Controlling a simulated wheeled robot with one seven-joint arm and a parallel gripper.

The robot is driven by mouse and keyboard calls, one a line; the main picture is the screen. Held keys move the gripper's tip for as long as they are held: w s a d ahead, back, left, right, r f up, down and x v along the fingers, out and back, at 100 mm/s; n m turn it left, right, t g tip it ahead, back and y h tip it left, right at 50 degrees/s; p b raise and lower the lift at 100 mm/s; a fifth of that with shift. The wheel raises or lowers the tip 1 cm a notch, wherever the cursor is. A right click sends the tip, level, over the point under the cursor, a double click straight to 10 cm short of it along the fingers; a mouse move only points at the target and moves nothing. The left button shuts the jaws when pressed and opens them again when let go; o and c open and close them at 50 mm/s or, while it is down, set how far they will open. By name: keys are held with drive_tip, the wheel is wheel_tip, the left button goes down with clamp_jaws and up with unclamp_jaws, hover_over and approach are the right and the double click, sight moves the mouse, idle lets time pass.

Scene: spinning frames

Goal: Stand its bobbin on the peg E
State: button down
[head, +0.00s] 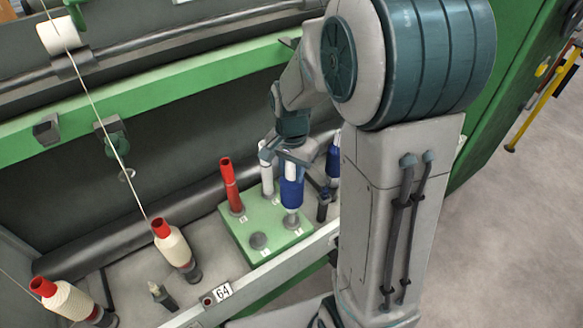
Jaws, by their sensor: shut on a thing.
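My gripper (293,160), partly hidden by my arm, is shut on the white tube top of a blue-wound bobbin (291,192). The bobbin is upright over the right front part of a green peg board (272,222). Its lower end is close above or on a peg base there; I cannot tell whether it touches. The board's left front peg (259,240) is low, dark and bare. A red tube (230,187) stands at the left back and a white tube (266,170) at the right back. The peg labels are too small to read, so I cannot tell which is E.
Another blue bobbin (333,163) stands right of the gripper, near a dark spindle (323,205). Cream bobbins with red tops (174,247) stand left. A grey rail (262,277) with a 64 label runs along the front. A thread crosses the left side.

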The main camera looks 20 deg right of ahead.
sight(292, 184)
drive_tip(key=shift+f+b, duration=1.9)
drive_tip(key=shift+f, duration=1.05)
drive_tip(key=c, duration=1)
unclamp_jaws()
wheel_tip(292, 184, up, 14)
drive_tip(key=shift+a+f, duration=0.1)
